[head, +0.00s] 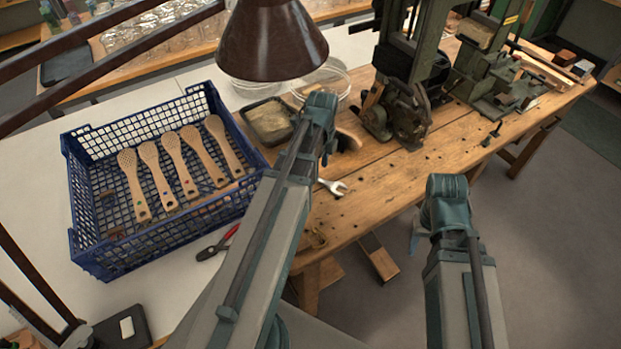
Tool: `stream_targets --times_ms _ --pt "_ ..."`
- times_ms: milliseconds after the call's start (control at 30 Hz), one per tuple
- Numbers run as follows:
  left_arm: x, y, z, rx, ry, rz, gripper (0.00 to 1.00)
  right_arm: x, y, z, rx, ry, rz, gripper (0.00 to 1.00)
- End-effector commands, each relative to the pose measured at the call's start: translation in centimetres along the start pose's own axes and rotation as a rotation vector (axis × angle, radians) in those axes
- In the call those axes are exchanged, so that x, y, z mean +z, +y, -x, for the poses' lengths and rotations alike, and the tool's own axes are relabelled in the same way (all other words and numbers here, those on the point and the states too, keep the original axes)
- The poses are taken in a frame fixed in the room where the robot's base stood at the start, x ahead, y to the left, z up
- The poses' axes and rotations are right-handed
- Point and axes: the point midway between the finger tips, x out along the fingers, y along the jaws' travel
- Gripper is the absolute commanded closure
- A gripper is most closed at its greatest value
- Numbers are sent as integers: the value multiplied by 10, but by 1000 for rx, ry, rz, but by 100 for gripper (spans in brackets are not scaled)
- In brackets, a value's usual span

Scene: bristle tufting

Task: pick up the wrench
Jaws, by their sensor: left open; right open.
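The wrench (334,187) is a small silver open-ended spanner lying on the wooden workbench (375,200) near its front edge. Its left end is hidden behind my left arm. My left gripper (325,158) is open and points down above the bench, just beyond the wrench and apart from it. My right gripper (415,238) is mostly hidden behind its own wrist; it is open, off the bench's front edge, to the right of the wrench.
A blue crate (105,262) with several wooden brush handles (176,165) stands left. Red-handled pliers (217,243) lie before it. A brown lamp shade (270,40) hangs above a dark tray (268,122). Green machines (405,100) stand at the back right.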

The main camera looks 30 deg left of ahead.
Motion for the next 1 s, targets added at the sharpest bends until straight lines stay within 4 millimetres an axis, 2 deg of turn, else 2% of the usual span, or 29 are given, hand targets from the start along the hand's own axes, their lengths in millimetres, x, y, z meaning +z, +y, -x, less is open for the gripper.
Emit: stream_targets --times_ms 33,333,667,1000 --pt "-1 -1 -9 0 0 0 40 0 -1 -9 0 0 0 50" --pt "-3 -3 -45 0 0 1 40 -3 -4 -45 0 0 0 50" --pt "-3 -3 -46 0 0 0 40 -3 -4 -46 0 0 0 50" --pt "-3 -3 -46 0 0 0 100 -3 -4 -46 0 0 0 50"
